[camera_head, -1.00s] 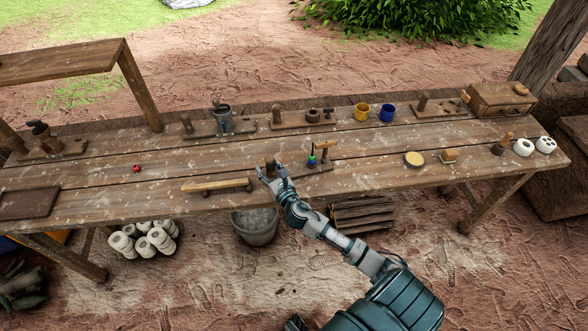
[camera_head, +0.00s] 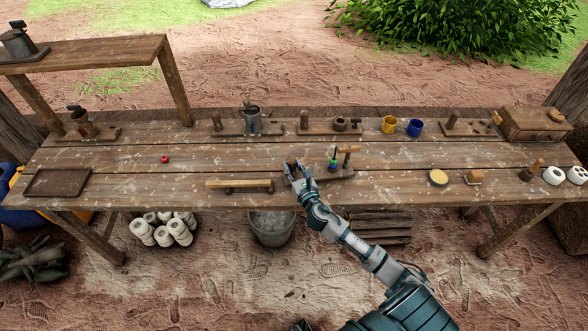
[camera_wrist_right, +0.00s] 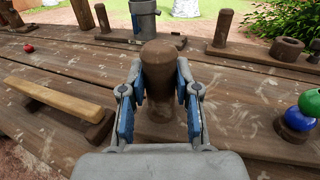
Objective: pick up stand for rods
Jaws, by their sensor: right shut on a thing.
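The stand for rods (camera_head: 336,174) is a low dark wooden board near the front edge of the table. My right gripper (camera_head: 292,166) is at the peg. In the right wrist view its two blue-padded fingers (camera_wrist_right: 160,85) are shut on the peg, one on each side. The stand appears to rest on the table. My left gripper is not in view.
A light wooden bar on feet (camera_head: 240,184) lies just left of the stand. A yellow round pad (camera_head: 438,178) lies to the right. Several tool boards, a yellow mug (camera_head: 389,124) and a blue mug (camera_head: 415,128) line the back. A small red ball (camera_head: 165,159) lies at left.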

